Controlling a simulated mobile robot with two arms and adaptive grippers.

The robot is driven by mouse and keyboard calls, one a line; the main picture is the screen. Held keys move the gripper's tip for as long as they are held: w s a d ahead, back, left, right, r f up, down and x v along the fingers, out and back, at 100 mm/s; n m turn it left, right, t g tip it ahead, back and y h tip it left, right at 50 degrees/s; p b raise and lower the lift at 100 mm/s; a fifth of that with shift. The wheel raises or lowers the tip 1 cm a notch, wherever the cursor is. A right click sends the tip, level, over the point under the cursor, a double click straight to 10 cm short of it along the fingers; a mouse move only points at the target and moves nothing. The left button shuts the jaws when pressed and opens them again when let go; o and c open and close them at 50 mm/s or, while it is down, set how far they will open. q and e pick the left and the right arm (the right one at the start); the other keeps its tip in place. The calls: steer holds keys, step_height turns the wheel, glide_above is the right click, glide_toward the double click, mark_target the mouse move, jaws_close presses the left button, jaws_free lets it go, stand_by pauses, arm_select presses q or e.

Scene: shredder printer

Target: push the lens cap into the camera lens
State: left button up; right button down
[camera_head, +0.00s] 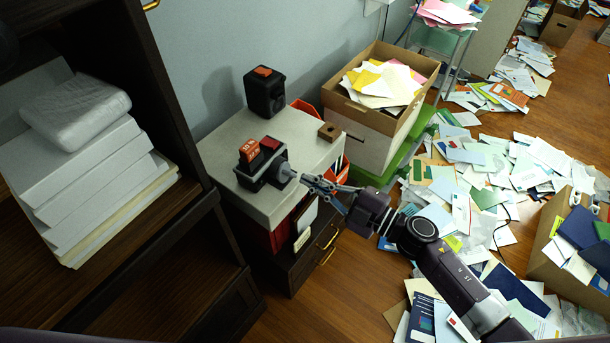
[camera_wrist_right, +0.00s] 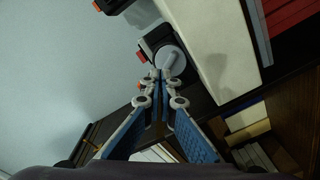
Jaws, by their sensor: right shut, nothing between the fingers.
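The camera (camera_head: 262,162) is a black device with red parts on top, standing on the light box top. It also shows in the right wrist view (camera_wrist_right: 150,46). A round grey piece that looks like the lens cap (camera_head: 285,173) sits at its right-hand side, facing my right gripper. In the right wrist view the grey disc (camera_wrist_right: 171,62) has a raised bar across it. My right gripper (camera_head: 304,179) is shut and empty, its tips right by the disc; I cannot tell if they touch. In the wrist view the fingertips (camera_wrist_right: 158,78) overlap the disc's lower edge. My left gripper is not in view.
A cardboard box of papers (camera_head: 370,125) is behind at right. A dark shelf (camera_head: 150,240) is at left. Papers cover the floor at right.

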steer(key=v, duration=1.2)
steer(key=shift+w+a+f+n+b, duration=0.3)
steer(key=shift+w+a+n, duration=1.3)
steer(key=shift+n, duration=1.4)
steer(key=shift+w+a+f+n+b, duration=0.15)
steer(key=shift+w+a+f+n, duration=0.55)
steer(key=shift+a+n, duration=1.9)
steer(key=shift+w+a+f+n+b, duration=0.15)
steer(key=shift+w+a+n, duration=1.4)
steer(key=shift+n, duration=1.85)
steer(key=shift+w+d+r, duration=0.1)
